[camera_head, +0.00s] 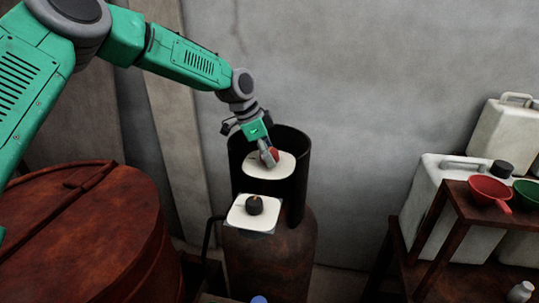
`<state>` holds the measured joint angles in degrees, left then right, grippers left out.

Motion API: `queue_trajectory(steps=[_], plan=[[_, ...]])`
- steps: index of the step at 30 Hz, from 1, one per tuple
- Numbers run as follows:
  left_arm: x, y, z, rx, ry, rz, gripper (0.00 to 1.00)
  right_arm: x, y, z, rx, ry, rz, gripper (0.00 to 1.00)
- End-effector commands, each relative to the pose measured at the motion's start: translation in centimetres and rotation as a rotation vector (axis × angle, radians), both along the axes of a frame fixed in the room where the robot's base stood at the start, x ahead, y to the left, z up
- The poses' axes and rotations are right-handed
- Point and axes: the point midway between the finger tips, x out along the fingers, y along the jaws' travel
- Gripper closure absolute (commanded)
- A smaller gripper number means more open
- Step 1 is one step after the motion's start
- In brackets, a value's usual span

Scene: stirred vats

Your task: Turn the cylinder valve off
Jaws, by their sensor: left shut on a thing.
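A rusty brown gas cylinder (275,262) stands upright in the middle of the view, with a dark open collar (290,139) around its top. Inside the collar, above a white surface, is a small red valve knob (272,155). My left gripper (268,154) reaches down into the collar and is shut on the red knob. The gripper's fingers partly cover the knob. My right gripper is not in view.
A white plate with a dark knob (255,205) sits at the cylinder's front. A rusty lidded vat (80,235) stands at left. At right, a shelf (455,215) holds red (490,190) and green scoops near white jerrycans (435,185). A grey wall stands behind.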

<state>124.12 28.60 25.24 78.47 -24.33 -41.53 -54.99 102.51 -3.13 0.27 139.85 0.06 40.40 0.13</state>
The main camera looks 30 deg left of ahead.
Motion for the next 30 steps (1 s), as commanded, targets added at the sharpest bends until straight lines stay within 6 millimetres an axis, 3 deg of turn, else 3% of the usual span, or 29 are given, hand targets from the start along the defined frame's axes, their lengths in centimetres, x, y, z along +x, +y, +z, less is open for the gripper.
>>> queue_trajectory(steps=[22,23,24,30], plan=[[0.08,0.14,-0.02,0.004,-0.004,-0.09,0.84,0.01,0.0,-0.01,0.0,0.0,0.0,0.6],[0.08,0.15,-0.02,0.004,-0.004,-0.09,0.51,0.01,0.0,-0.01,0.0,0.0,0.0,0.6],[0.09,0.15,-0.02,0.004,-0.004,-0.089,0.37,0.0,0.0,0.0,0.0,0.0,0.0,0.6],[-0.04,0.09,0.03,0.002,-0.003,-0.09,0.34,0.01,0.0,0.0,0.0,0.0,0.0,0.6]])
